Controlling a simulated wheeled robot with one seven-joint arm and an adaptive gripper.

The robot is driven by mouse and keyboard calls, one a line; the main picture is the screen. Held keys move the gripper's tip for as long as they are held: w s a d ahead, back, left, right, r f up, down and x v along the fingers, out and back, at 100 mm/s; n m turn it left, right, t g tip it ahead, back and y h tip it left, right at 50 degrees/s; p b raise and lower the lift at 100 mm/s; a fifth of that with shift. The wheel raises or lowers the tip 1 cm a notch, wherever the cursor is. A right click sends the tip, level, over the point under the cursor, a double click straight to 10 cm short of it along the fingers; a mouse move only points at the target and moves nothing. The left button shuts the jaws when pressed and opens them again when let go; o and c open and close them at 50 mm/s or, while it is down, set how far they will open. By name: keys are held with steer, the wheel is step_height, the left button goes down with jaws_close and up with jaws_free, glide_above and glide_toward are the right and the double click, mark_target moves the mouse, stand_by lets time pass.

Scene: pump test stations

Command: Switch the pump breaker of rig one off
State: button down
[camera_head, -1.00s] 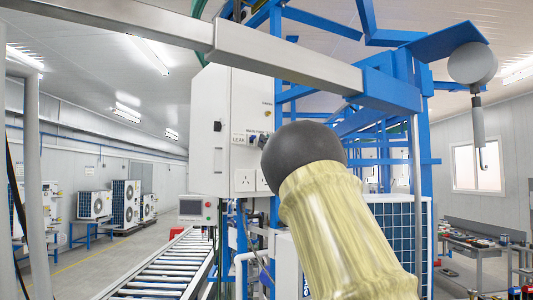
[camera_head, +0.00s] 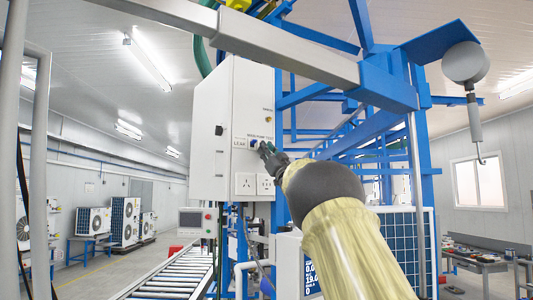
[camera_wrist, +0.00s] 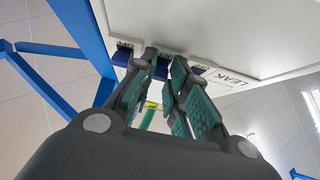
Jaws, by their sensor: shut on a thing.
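The white control box (camera_head: 227,120) stands on the blue frame, with a row of small blue switches (camera_head: 253,143) beside a LEAK label on its front. In the wrist view, one blue switch (camera_wrist: 121,57) sits left of my fingers and another blue switch (camera_wrist: 162,69) sits between the fingertips. My gripper (camera_head: 265,149) reaches the box front from the right; its dark fingers (camera_wrist: 163,62) with green pads are close together on the middle blue switch. The labels above the switches are too small to read surely, and the fingers partly hide the row.
Two white sockets (camera_head: 255,184) sit below the switches. A blue frame post (camera_head: 420,150) and a hanging hook (camera_head: 478,130) are at the right. A grey beam (camera_head: 290,45) crosses above, and a roller conveyor (camera_head: 170,280) runs below left.

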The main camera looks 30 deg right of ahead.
steer(key=c, duration=1.7)
jaws_free()
steer(key=shift+s+f, duration=0.1)
steer(key=shift+s, duration=0.05)
steer(key=v, duration=1.1)
steer(key=shift+s+d+f, duration=0.15)
steer(key=shift+s+f, duration=0.15)
